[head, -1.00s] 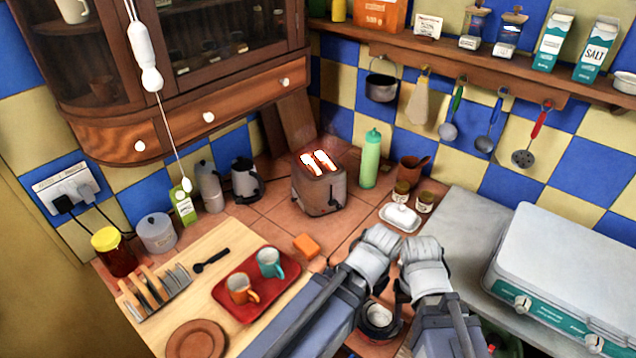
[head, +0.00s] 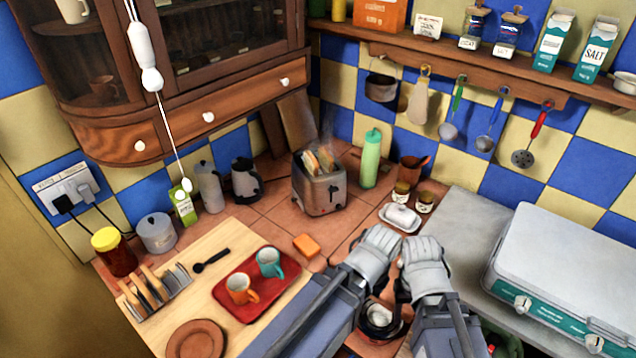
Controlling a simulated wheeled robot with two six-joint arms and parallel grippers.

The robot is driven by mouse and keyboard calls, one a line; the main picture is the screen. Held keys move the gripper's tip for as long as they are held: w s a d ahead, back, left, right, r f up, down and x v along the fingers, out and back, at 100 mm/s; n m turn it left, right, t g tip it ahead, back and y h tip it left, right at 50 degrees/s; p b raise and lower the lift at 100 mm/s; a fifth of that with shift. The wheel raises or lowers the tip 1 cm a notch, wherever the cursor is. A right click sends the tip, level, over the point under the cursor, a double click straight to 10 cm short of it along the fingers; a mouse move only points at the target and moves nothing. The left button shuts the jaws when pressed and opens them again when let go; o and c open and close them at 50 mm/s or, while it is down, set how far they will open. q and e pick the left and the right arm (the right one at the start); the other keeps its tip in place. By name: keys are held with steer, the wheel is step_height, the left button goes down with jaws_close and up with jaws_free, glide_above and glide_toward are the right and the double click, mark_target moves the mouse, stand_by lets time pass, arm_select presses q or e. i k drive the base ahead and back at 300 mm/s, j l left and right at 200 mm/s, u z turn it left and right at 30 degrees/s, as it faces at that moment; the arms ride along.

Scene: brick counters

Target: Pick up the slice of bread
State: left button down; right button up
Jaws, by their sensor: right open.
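Slices of bread (head: 320,160) stick up out of the slots of a metal toaster (head: 322,192) at the back of the tiled counter. Their lower parts are hidden inside it. My left gripper (head: 377,246) and right gripper (head: 422,258) are side by side at the front of the counter, nearer to me than the toaster and apart from it. The right gripper is open and nothing shows in it. The left gripper's fingers are seen from behind, so I cannot tell whether they are open.
A toast rack (head: 157,292) with brown slices stands on a wooden board, beside a red tray (head: 252,300) with two mugs. A white butter dish (head: 400,217), jars and a green bottle (head: 371,158) stand right of the toaster. An orange block (head: 306,245) lies in front.

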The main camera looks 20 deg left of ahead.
mark_target(311, 163)
steer(key=k+l, duration=0.2)
steer(key=k, duration=0.15)
steer(key=k+u, duration=0.1)
steer(key=u, duration=1.75)
